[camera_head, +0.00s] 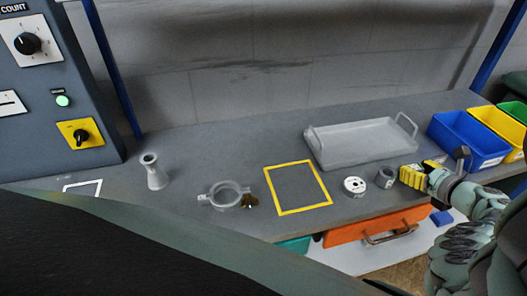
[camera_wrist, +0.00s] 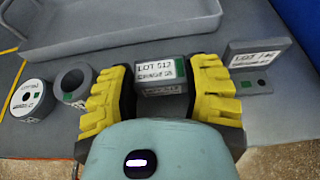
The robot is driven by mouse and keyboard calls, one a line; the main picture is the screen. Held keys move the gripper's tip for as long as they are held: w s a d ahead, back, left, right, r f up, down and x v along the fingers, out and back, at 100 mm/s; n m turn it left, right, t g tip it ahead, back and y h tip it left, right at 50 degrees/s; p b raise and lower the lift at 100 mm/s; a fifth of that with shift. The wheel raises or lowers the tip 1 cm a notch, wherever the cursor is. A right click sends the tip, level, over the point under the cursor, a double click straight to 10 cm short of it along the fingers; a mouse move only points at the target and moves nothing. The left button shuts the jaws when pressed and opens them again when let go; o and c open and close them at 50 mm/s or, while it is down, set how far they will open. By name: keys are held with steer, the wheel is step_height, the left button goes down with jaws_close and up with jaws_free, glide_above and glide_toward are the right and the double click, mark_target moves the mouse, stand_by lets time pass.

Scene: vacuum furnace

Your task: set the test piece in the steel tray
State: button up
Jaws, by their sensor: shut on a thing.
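My gripper (camera_head: 414,176), with yellow ribbed fingers, is low over the right part of the bench. In the wrist view its fingers are shut on a grey block (camera_wrist: 161,88) with a white LOT label and a small green mark. The block sits between the two fingers; in the head view they hide it. Whether it touches the bench is not clear. The steel tray (camera_head: 361,160), shallow and grey with a handle at each end, stands on the bench behind and left of my gripper. Its visible floor is empty. Its near wall also shows in the wrist view (camera_wrist: 95,43).
Left of my gripper stand a grey ring (camera_head: 385,177) and a white-topped disc (camera_head: 354,187). A labelled L-shaped piece (camera_wrist: 251,68) is right of it. A blue bin (camera_head: 466,138) stands beyond. A yellow-outlined square (camera_head: 297,187) is empty. A clamp ring (camera_head: 228,194) lies farther left.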

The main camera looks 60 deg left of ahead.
steer(key=shift+f+p, duration=0.3)
steer(key=shift+f, duration=0.05)
steer(key=shift+d+f, duration=0.1)
steer(key=shift+f, duration=0.05)
steer(key=o, duration=1.3)
steer(key=shift+c, duration=0.2)
steer(key=shift+f+b, duration=0.15)
steer(key=shift+b, duration=0.3)
